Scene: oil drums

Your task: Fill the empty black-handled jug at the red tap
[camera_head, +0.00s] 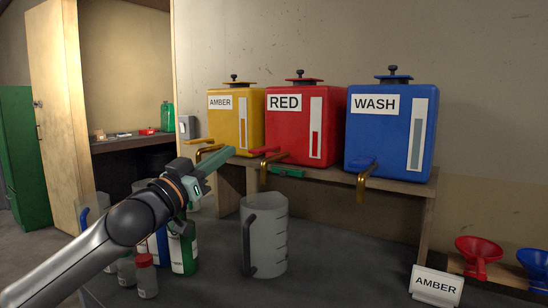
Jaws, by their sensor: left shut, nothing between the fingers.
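The clear jug (269,236) with a black handle stands upright on the dark bench top, and I see no liquid in it. The red drum (300,138) stands behind it on the wooden shelf. Its tap has a red lever (265,151) and a brass spout, which ends above the jug, near its left side. My left gripper (232,153) is shut and empty. Its fingertips are in front of the amber drum, left of the red lever in the picture; I cannot tell whether they touch anything. My right gripper is out of view.
The amber drum (241,119) and blue WASH drum (390,134) flank the red one. A small green object (287,172) is at the shelf edge. Bottles (183,253) and a blue-handled jug are partly behind my arm. An AMBER sign (436,285) and funnels (479,254) are at right.

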